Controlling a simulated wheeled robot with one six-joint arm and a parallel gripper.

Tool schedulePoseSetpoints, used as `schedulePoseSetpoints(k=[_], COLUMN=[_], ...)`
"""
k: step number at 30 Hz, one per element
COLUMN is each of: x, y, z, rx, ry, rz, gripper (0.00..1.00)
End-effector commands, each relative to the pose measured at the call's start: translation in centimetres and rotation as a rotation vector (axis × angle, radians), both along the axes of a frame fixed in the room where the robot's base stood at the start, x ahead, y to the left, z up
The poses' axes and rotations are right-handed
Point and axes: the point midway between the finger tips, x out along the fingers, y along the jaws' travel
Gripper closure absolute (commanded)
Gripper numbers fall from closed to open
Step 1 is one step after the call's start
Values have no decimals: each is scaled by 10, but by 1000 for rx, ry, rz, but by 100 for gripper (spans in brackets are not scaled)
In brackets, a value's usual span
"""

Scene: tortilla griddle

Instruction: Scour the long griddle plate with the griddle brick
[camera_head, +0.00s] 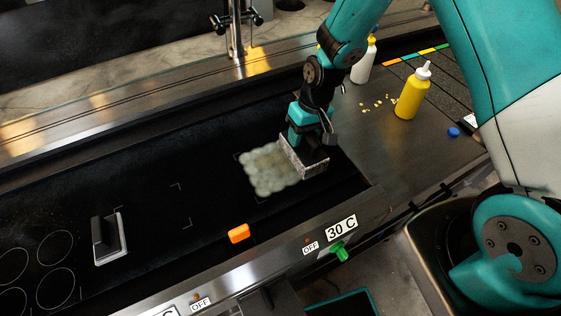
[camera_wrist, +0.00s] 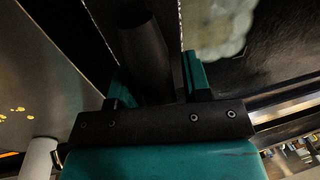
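The griddle brick (camera_head: 303,158) is a grey block with a dark handle (camera_wrist: 143,50). It sits at the right edge of a pale, blotchy patch (camera_head: 267,169) on the black long griddle plate (camera_head: 150,165). The patch also shows at the top right of the wrist view (camera_wrist: 218,28). My gripper (camera_head: 311,140) points down over the brick, its teal fingers (camera_wrist: 157,82) on either side of the handle, shut on it. The brick appears to be down on the plate; its underside is hidden.
A flat tool with a black grip (camera_head: 108,240) stands at the left, near ring markings. An orange block (camera_head: 238,233) lies at the front edge. A yellow bottle (camera_head: 410,95), a white bottle (camera_head: 364,65), yellow crumbs and a blue cap (camera_head: 454,132) are on the right counter.

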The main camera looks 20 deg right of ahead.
Motion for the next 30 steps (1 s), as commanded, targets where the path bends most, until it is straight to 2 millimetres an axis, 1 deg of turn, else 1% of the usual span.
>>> schedulePoseSetpoints(k=[5, 6, 11, 12, 17, 30], x=[0, 0, 0, 0, 0, 0], y=[0, 0, 0, 0, 0, 0], z=[0, 0, 0, 0, 6, 50], rx=[0, 0, 0, 0, 0, 1], ry=[0, 0, 0, 0, -1, -1], rz=[0, 0, 1, 1, 1, 1], gripper=[56, 61, 97, 100, 100, 100])
